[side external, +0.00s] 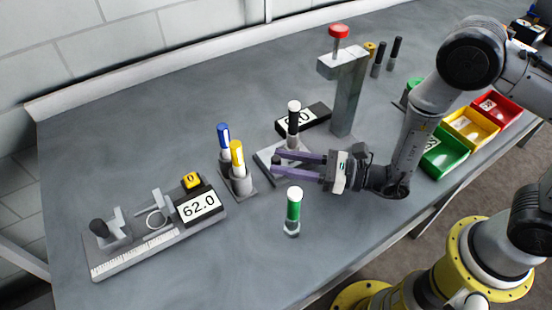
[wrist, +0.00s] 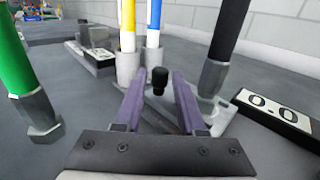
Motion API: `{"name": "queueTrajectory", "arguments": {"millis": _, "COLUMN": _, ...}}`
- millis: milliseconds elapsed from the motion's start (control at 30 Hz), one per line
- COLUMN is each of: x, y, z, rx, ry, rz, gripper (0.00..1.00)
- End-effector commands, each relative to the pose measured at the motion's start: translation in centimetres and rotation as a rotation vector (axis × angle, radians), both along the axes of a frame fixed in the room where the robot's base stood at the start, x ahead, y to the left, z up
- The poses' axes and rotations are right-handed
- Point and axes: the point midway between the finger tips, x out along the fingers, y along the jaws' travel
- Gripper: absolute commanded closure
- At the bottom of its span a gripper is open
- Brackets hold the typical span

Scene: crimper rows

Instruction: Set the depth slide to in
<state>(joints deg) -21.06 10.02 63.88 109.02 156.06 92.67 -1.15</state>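My gripper (side external: 274,165) is open, its two purple fingers low over the table and pointing left in the side external view. In the wrist view, a black knob (wrist: 160,80) stands between the fingertips (wrist: 158,82), with a gap on each side. I take it to be the depth slide's handle. It rises from a light grey base (side external: 264,158), partly hidden behind the fingers in the side external view. A black cylinder with a white top (side external: 294,120) stands upright on this base. A display (wrist: 268,106) beside it reads 0.0.
A green cylinder (side external: 294,205) stands close to my gripper's near side. Blue (side external: 224,140) and yellow (side external: 237,155) cylinders stand in a holder beyond the fingertips. A grey post with a red button (side external: 339,31) stands behind.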

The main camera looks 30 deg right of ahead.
Motion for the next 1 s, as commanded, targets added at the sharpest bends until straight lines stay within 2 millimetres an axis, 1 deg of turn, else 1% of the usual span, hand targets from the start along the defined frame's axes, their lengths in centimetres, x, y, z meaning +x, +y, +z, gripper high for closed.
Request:
{"name": "queueTrajectory", "arguments": {"millis": 100, "x": 0.9, "y": 1.0, "z": 0.0, "rx": -0.001, "ry": -0.001, "rz": 0.002, "gripper": 0.61}}
{"name": "queueTrajectory", "arguments": {"millis": 200, "x": 1.4, "y": 1.4, "z": 0.0, "rx": 0.0, "ry": -0.001, "rz": 0.0, "gripper": 0.61}}
{"name": "queueTrajectory", "arguments": {"millis": 533, "x": 1.6, "y": 1.6, "z": 0.0, "rx": 0.0, "ry": 0.0, "rz": 0.0, "gripper": 0.61}}
{"name": "queueTrajectory", "arguments": {"millis": 667, "x": 1.6, "y": 1.6, "z": 0.0, "rx": 0.0, "ry": 0.0, "rz": 0.0, "gripper": 0.84}}
{"name": "queueTrajectory", "arguments": {"millis": 700, "x": 1.6, "y": 1.5, "z": 0.0, "rx": -0.001, "ry": -0.001, "rz": 0.0, "gripper": 0.91}}
{"name": "queueTrajectory", "arguments": {"millis": 733, "x": 1.6, "y": 1.5, "z": 0.0, "rx": -0.001, "ry": -0.001, "rz": 0.0, "gripper": 0.97}}
{"name": "queueTrajectory", "arguments": {"millis": 767, "x": 1.6, "y": 1.5, "z": 0.0, "rx": -0.001, "ry": -0.001, "rz": 0.0, "gripper": 1.0}}
{"name": "queueTrajectory", "arguments": {"millis": 1000, "x": 1.6, "y": 1.5, "z": 0.0, "rx": -0.001, "ry": -0.001, "rz": 0.0, "gripper": 1.0}}
